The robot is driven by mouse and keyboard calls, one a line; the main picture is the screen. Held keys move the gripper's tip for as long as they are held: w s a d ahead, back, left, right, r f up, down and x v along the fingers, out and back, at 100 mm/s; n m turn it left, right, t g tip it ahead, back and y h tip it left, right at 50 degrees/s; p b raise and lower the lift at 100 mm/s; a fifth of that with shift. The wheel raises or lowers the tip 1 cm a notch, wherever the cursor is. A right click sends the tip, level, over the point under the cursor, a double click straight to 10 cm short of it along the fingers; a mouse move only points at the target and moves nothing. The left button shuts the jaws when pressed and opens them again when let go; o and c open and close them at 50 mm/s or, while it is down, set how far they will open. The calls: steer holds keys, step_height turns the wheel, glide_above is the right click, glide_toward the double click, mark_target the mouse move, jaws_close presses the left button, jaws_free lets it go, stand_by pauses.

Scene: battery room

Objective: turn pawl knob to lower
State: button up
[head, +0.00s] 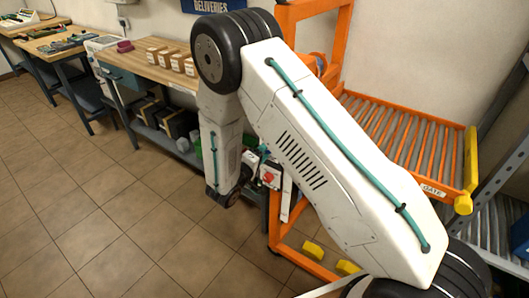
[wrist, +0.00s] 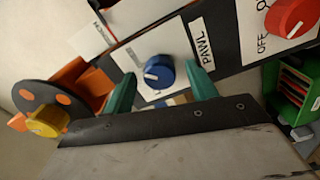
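The blue pawl knob (wrist: 160,71) is on a white plate beside the PAWL label (wrist: 203,44) in the wrist view. Its white pointer mark is toward the left side of the knob. The small print on the plate is too blurred to read. My gripper (wrist: 161,92) is open, with one teal finger on each side of the knob and a visible gap to it on both sides. In the head view my arm reaches down beside the control panel (head: 269,177), and the knob cannot be made out there.
A red switch knob (wrist: 290,17) marked OFF is right of the pawl knob. A yellow knob (wrist: 45,122) on a dark disc is at left. The orange frame (head: 318,262) with a roller bed and yellow-ended gate stands at right. A workbench (head: 150,65) holds small boxes. Tiled floor is clear at left.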

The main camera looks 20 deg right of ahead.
steer(key=v, duration=0.7)
steer(key=shift+s+a, duration=0.25)
steer(key=shift+a, duration=0.05)
stand_by(0.3)
